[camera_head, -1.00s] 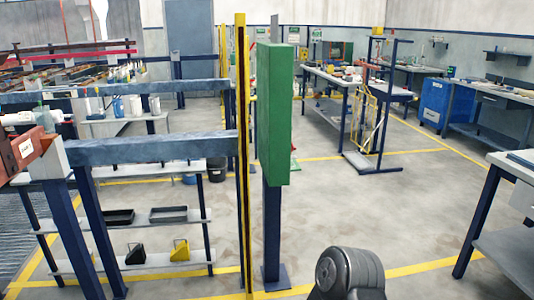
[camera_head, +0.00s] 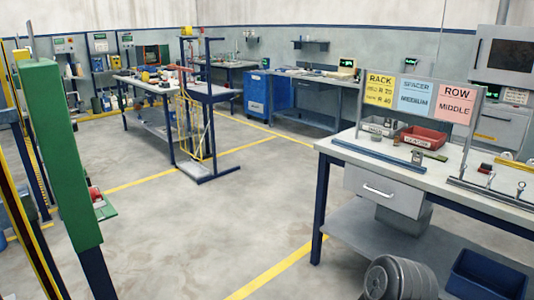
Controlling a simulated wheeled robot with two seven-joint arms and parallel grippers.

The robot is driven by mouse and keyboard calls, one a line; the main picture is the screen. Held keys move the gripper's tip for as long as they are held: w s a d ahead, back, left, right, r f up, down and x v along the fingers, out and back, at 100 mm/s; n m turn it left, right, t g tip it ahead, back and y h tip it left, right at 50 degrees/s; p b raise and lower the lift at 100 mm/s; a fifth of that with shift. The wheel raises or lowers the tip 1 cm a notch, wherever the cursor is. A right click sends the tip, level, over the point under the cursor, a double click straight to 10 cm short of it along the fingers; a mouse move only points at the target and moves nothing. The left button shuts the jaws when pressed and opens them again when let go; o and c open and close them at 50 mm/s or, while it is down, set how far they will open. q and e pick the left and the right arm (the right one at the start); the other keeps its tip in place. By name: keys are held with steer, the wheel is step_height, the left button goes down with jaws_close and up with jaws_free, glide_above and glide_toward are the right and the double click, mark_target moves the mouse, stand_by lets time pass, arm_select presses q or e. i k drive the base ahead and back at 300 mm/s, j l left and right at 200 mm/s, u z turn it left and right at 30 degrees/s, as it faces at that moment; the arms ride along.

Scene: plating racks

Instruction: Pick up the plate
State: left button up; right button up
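No plate can be made out in the head view. A workbench (camera_head: 345,152) stands at the right with small parts on its top. Signs on a frame above it read RACK (camera_head: 380,88), SPACER MEDIUM (camera_head: 415,97) and ROW MIDDLE (camera_head: 456,103). A red bin (camera_head: 424,138) sits on the bench behind small metal parts. Neither of my grippers is in view.
A green box on a post (camera_head: 62,150) stands close at the left. A blue bin (camera_head: 485,275) is on the bench's lower shelf. A blue rack frame (camera_head: 210,120) and a table stand mid-room. The grey floor (camera_head: 180,230) between is clear.

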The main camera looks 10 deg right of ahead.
mark_target(416, 160)
steer(key=i+z, duration=0.2)
steer(key=i, duration=0.35)
steer(key=i+z, duration=0.2)
steer(key=i, duration=0.4)
steer(key=i+j+z, duration=0.25)
steer(key=i, duration=0.3)
steer(key=i+j+z, duration=0.2)
steer(key=i+z, duration=0.15)
steer(key=i, duration=0.2)
steer(key=i+j+z, duration=0.35)
steer(key=i+j, duration=0.05)
steer(key=i, duration=0.1)
